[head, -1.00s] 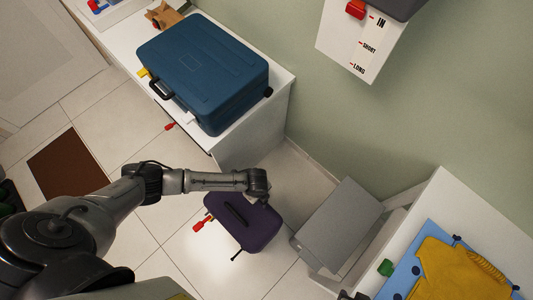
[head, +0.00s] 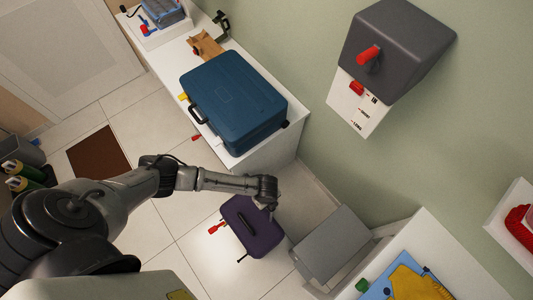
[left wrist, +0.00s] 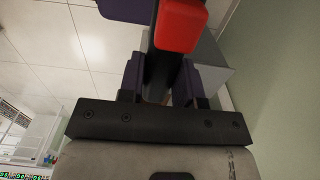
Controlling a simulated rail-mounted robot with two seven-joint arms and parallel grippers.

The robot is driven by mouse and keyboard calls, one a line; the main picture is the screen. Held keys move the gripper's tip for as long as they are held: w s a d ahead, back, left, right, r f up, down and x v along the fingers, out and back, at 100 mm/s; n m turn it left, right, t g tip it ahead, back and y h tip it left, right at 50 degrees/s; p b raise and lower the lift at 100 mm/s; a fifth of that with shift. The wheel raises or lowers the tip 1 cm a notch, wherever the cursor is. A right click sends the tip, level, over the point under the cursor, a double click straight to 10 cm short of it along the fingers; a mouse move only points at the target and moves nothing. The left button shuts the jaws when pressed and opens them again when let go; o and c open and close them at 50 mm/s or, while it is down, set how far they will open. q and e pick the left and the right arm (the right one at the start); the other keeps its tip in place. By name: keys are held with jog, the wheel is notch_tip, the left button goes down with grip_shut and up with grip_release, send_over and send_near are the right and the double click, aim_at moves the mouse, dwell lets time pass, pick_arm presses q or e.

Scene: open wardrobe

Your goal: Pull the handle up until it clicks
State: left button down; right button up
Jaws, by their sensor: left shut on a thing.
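A dark purple suitcase (head: 254,230) stands on the tiled floor in the head view, with a black carry grip on it and a red tag (head: 215,228) at its left. My left gripper (head: 271,202) is at its upper right end. In the left wrist view my left gripper (left wrist: 160,82) is shut on a black handle (left wrist: 163,62) that carries a red block (left wrist: 180,25). A purple part of the suitcase (left wrist: 125,8) shows at the top there. The arm hides the handle in the head view. My right gripper is not in view.
A grey box-shaped object (head: 332,243) stands close to the right of the suitcase. A blue suitcase (head: 235,100) lies on a white bench (head: 285,142) behind. A dark grey wall unit (head: 397,45) with a red lever is above. Floor left of the suitcase is clear.

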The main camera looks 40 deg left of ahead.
pick_arm(q)
jog(key=shift+r+p, duration=0.5)
jog(key=shift+r, duration=0.45)
jog(key=shift+w+d+r, duration=0.1)
jog(key=shift+d+r, duration=0.05)
jog(key=shift+r, duration=0.15)
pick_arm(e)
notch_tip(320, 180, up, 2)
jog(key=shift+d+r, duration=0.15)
pick_arm(q)
jog(key=c, duration=1.2)
grip_release()
jog(key=o, duration=0.4)
jog(key=shift+f, duration=0.1)
notch_tip(320, 180, up, 14)
